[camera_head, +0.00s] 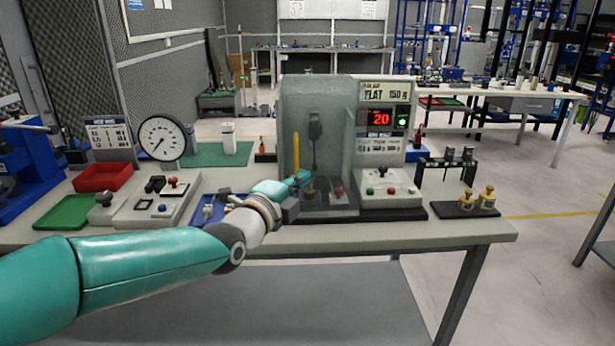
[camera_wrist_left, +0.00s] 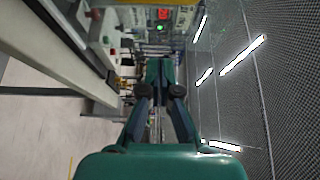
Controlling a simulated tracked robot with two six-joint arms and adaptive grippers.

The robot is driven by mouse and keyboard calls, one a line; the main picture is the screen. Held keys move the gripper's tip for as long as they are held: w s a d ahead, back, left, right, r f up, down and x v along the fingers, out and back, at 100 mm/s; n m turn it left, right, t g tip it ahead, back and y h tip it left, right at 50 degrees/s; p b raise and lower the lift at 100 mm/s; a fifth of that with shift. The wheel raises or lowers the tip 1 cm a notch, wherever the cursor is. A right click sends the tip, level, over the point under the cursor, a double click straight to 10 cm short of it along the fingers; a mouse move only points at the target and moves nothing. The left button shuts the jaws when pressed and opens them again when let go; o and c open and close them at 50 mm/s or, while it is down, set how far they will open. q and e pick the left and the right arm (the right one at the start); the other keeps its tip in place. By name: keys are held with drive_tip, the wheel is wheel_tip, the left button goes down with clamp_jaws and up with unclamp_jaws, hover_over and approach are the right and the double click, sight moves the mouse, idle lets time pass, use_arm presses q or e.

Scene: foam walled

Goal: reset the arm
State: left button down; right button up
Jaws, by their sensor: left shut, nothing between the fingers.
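My left arm (camera_head: 150,265), teal with a dark joint, reaches in from the left over the table's front edge. Its left gripper (camera_head: 296,192) is in front of the machine with the clear guard, at the guard's lower left corner. In the left wrist view the gripper (camera_wrist_left: 160,70) has its fingers together, with nothing between them. Whether the fingertips touch the guard cannot be told from the head view. My right arm and gripper do not show.
The grey table (camera_head: 470,229) holds the machine (camera_head: 385,150) with a red "20" display, a dial gauge (camera_head: 162,139), a red tray (camera_head: 102,177), a green tray (camera_head: 65,212), a button box (camera_head: 158,203) and brass weights (camera_head: 487,198). The floor (camera_head: 530,265) at right is clear.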

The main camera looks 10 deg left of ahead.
use_arm(q)
wheel_tip(320, 180, down, 14)
drive_tip(key=a+n+g+y+p, duration=0.1)
drive_tip(key=a+g+p, duration=0.1)
drive_tip(key=g+p, duration=0.3)
drive_tip(key=s+d+f+n+g+p, duration=0.1)
drive_tip(key=s+f+n+g+p, duration=0.1)
drive_tip(key=s+f, duration=0.5)
drive_tip(key=s+d+f+n+g+p, duration=0.1)
drive_tip(key=s+f+n+g+p, duration=0.1)
drive_tip(key=f, duration=0.8)
drive_tip(key=s+d+f+n+g+p, duration=0.1)
drive_tip(key=s+f+n+g, duration=0.3)
drive_tip(key=s+n, duration=0.5)
drive_tip(key=s+d+f+n+g+p, duration=0.1)
drive_tip(key=s+f+n, duration=0.6)
drive_tip(key=s, duration=0.8)
drive_tip(key=d+n+g, duration=0.1)
drive_tip(key=n+g, duration=0.1)
drive_tip(key=shift+s+d+f+g, duration=0.2)
drive_tip(key=shift+d+g, duration=0.1)
drive_tip(key=shift+g, duration=0.1)
